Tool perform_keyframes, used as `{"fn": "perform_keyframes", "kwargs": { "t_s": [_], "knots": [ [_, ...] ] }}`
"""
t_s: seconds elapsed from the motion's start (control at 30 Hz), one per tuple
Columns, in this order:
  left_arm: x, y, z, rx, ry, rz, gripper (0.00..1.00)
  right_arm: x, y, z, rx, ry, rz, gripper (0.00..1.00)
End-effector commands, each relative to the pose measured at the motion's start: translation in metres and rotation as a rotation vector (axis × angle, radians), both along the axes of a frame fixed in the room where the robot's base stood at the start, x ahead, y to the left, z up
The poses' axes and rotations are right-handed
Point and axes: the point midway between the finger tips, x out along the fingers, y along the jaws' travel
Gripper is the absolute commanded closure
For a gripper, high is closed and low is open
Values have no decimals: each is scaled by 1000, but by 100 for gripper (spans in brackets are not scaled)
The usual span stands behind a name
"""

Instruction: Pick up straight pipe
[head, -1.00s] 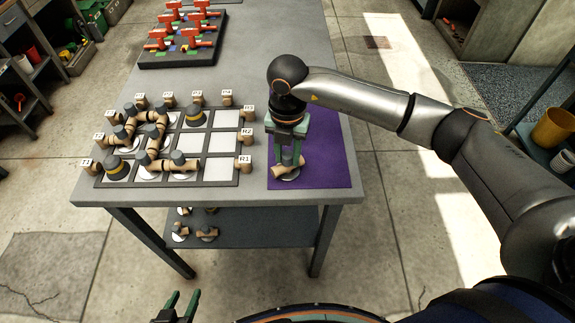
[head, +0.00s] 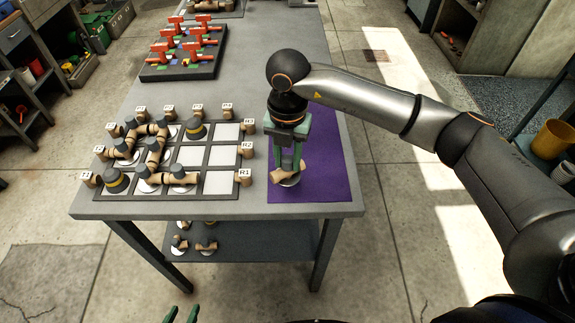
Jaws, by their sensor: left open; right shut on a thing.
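A tan straight pipe piece (head: 287,174) with a dark middle and a pale round base is at the purple mat (head: 325,183) on the table's right side. My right gripper (head: 287,163) points down from above and is shut on this piece. I cannot tell whether its base touches the mat. My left gripper (head: 183,316) shows only its green fingertips at the bottom edge, apart and empty, well in front of the table.
A grid board (head: 210,207) left of the mat holds several pipe pieces and two dark yellow-banded caps; its right cells are empty. A rack of red valves (head: 180,71) stands behind. More pieces lie on the lower shelf (head: 265,243).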

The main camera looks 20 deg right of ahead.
Motion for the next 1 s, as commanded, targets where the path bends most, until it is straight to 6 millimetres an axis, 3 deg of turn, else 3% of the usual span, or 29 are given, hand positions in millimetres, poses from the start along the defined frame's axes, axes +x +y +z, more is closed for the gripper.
{"fn": "perform_keyframes", "kwargs": {
  "t_s": [0.23,0.53,0.73,1.0],
  "knots": [
    [0,0,-8,0,0,0,50,-48,14,56,0,-6,10,100],
    [0,0,-15,0,1,0,50,-110,31,82,0,-2,8,100],
    [0,0,-15,0,1,0,50,-127,36,91,-1,0,5,100],
    [-1,0,-18,0,2,-1,50,-130,30,91,-2,1,-14,100]
  ]
}}
